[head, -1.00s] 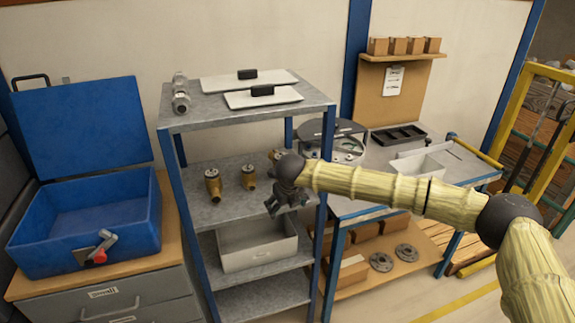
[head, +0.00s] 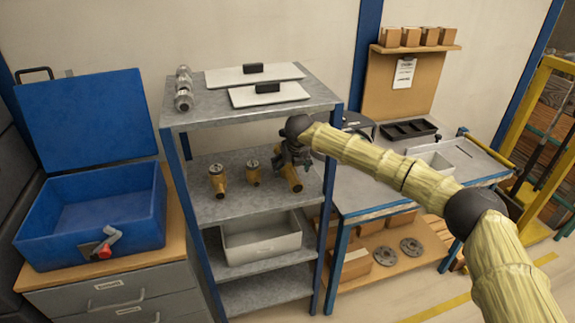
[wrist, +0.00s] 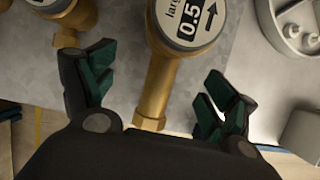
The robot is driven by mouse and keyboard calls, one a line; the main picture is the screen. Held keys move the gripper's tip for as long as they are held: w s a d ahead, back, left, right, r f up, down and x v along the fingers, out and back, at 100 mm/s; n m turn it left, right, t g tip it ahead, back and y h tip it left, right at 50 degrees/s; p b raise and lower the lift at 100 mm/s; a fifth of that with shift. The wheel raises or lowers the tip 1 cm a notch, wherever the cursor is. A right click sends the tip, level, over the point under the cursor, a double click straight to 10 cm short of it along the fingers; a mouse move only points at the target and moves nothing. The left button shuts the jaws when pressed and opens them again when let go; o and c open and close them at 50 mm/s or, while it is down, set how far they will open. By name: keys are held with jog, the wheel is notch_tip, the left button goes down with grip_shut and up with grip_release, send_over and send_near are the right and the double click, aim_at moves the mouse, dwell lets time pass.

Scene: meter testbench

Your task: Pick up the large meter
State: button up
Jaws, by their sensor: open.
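The large meter (head: 290,178) is a brass pipe body on the right of the middle shelf, partly hidden by my gripper (head: 291,152). In the wrist view the large meter (wrist: 157,82) shows a round white dial reading "large" and "0.5" with an arrow. Its brass pipe end points toward my gripper (wrist: 160,80). The open fingers are on either side of the pipe, with gaps on both sides and nothing held. Two smaller brass meters, one at left (head: 217,180) and one in the middle (head: 252,172), stand beside it on the shelf.
The shelf unit (head: 203,212) has blue posts close to the large meter's right. A grey bin (head: 262,240) sits on the shelf below. White-lidded plates (head: 220,78) lie on top. A blue open case (head: 95,215) stands left; a workbench (head: 360,185) stands right.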

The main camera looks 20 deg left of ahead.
aim_at(291, 167)
jog(key=w, duration=0.1)
jog(key=w+f, duration=0.1)
jog(key=shift+w+a+f, duration=0.3)
jog(key=shift+w+a, duration=0.05)
jog(key=shift+a, duration=0.05)
jog(key=shift+w+a+r, duration=0.1)
jog(key=shift+w+a, duration=0.1)
jog(key=shift+w, duration=0.05)
jog(key=shift+w+a+r+p, duration=0.4)
jog(key=shift+a+r+p, duration=0.15)
jog(key=shift+p, duration=0.2)
jog(key=x, duration=0.2)
jog(key=p+x, duration=0.1)
jog(key=x, duration=0.1)
jog(key=shift+w, duration=0.35)
jog(key=shift+s+r, duration=0.2)
jog(key=shift+s, duration=0.05)
jog(key=shift+w+f, duration=0.15)
jog(key=shift+f, duration=0.05)
jog(key=c, duration=0.6)
grip_shut()
jog(key=shift+r, duration=0.2)
